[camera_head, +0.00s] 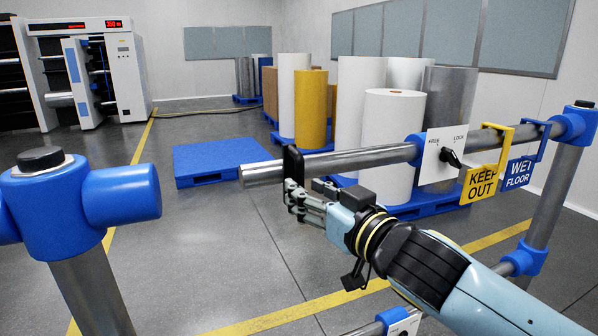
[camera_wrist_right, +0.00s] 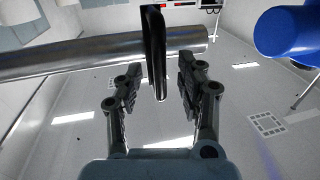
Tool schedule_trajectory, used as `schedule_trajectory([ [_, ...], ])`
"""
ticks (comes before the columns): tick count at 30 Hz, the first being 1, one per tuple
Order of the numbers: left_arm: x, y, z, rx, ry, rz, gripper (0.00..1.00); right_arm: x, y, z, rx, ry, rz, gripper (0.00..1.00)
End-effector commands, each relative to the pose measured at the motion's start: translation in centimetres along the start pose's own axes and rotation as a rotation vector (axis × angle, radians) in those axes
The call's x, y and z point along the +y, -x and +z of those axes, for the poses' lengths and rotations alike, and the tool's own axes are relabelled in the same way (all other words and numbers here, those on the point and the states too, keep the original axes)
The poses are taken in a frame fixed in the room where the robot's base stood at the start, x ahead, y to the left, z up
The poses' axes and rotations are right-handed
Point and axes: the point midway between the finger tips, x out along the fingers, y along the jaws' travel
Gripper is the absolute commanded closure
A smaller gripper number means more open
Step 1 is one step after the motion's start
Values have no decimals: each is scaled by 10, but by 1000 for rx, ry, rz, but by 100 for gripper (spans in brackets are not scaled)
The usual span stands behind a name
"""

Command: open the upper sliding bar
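The upper sliding bar (camera_head: 350,160) is a grey metal tube running leftward from the right blue post fitting. Its left end is free, with a gap between it and the blue socket (camera_head: 128,192) on the left post. A black handle (camera_head: 292,163) hangs from the bar near that end; it also shows in the right wrist view (camera_wrist_right: 154,50). My right gripper (camera_head: 298,203) is just below the bar at the handle. In the wrist view its fingers (camera_wrist_right: 158,85) stand open on either side of the handle, with gaps visible. My left gripper is not in view.
A white FREE/LOCK plate (camera_head: 433,165) with a black knob (camera_head: 450,158) sits on the bar. Yellow KEEP OUT (camera_head: 481,187) and blue WET FLOOR (camera_head: 518,174) signs hang right of it. A lower bar (camera_head: 368,329) shows at the bottom. Paper rolls and a blue pallet (camera_head: 215,158) stand beyond.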

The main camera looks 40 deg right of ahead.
Motion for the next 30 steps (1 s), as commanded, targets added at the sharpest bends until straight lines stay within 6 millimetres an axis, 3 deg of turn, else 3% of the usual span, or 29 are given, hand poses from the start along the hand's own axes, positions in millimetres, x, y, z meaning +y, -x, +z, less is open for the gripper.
schedule_trajectory([
  [3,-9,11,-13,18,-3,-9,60,0,-18,-3,1,-1,0,62],
  [9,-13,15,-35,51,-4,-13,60,0,-30,0,0,0,-1,62],
  [16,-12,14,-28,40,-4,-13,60,0,-30,1,0,0,-1,62],
  [25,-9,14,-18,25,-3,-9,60,0,-30,1,0,0,-1,100],
  [30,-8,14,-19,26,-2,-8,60,0,-30,1,0,0,-1,100],
])
